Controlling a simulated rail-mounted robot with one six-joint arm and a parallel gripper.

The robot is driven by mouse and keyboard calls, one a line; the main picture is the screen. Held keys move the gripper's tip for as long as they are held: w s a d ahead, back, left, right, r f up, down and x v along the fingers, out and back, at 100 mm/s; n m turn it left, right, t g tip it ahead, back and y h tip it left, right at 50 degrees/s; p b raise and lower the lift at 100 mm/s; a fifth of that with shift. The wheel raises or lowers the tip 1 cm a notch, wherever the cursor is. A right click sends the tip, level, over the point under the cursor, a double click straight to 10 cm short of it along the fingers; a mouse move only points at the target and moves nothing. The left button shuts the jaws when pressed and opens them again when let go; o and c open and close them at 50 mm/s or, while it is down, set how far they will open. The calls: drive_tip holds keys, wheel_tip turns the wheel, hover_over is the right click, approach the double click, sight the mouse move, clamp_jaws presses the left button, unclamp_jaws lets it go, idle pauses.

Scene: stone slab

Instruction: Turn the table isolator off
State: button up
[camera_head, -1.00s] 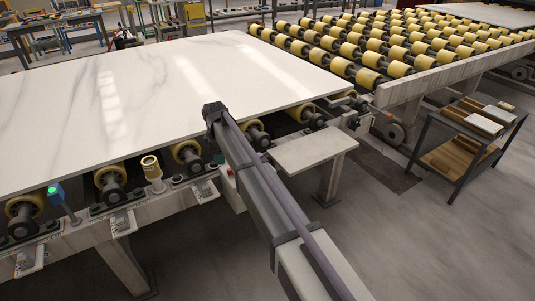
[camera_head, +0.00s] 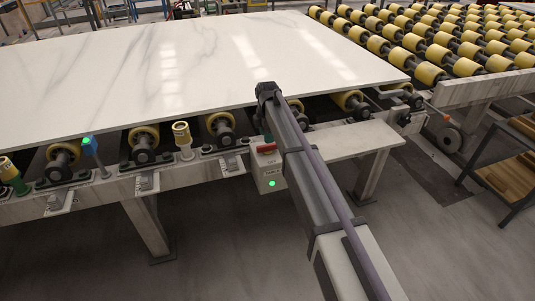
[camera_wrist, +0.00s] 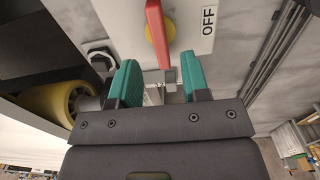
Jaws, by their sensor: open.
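The table isolator (camera_head: 271,176) is a pale box with a red handle (camera_head: 266,148) and a lit green lamp, on the roller table's front rail. In the wrist view the red handle (camera_wrist: 156,36) crosses a yellow round base, beside a sideways OFF label (camera_wrist: 209,19). The handle runs nearly up and down in that picture. My gripper (camera_wrist: 159,60) is open, with two teal fingers. The handle's lower end shows between the fingertips, with gaps on both sides; I cannot tell the depth. In the head view my arm mostly hides the gripper.
A white stone slab (camera_head: 180,75) lies on the rollers above the isolator. A pale shelf (camera_head: 345,140) juts out right of the box, behind my arm. The front floor is clear. A roller (camera_wrist: 50,100) shows left of the gripper.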

sight(267, 146)
wheel_tip(267, 146, down, 6)
drive_tip(key=b, duration=0.3)
drive_tip(key=shift+r+b, duration=0.15)
drive_tip(key=shift+b, duration=0.25)
drive_tip(key=shift+r, duration=0.1)
clamp_jaws()
